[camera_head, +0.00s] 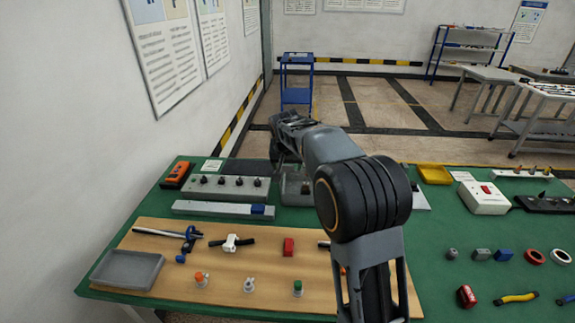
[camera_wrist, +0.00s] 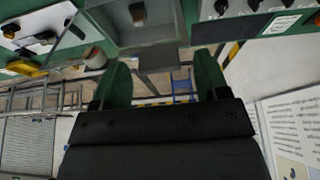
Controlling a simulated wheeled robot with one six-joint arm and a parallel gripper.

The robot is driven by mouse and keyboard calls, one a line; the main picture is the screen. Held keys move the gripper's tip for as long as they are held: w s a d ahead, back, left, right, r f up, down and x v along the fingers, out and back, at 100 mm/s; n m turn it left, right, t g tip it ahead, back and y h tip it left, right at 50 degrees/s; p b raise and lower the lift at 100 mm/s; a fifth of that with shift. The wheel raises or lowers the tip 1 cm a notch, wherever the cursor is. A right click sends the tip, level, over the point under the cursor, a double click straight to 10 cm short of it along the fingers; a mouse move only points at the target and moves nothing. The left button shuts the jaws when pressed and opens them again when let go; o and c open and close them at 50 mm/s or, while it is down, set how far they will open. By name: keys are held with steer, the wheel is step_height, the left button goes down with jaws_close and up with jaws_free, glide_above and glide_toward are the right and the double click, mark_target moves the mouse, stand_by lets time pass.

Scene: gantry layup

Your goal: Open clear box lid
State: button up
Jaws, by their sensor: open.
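What looks like the clear box (camera_wrist: 155,30) shows at the top of the wrist view, with a dark knob (camera_wrist: 137,12) inside its pale walls. A see-through panel (camera_wrist: 78,32) stands at its left; I cannot tell if this is the lid or a side wall. In the head view, a grey box-like thing (camera_head: 295,190) at the back of the green table is partly hidden by my arm. My gripper (camera_wrist: 163,75) is open and empty, its two green fingers wide apart, just below the box in the wrist view. No contact is visible.
The green table (camera_head: 450,215) carries a grey panel with several knobs (camera_head: 228,188), a white box with a red switch (camera_head: 484,197) and a yellow tray (camera_head: 434,174). A wooden board (camera_head: 220,275) with small parts lies in front. A wall stands close at left.

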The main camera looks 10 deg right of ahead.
steer(key=shift+w+d+f, duration=0.1)
steer(key=shift+w+f, duration=0.1)
steer(key=shift+f, duration=0.3)
steer(key=shift+c, duration=0.3)
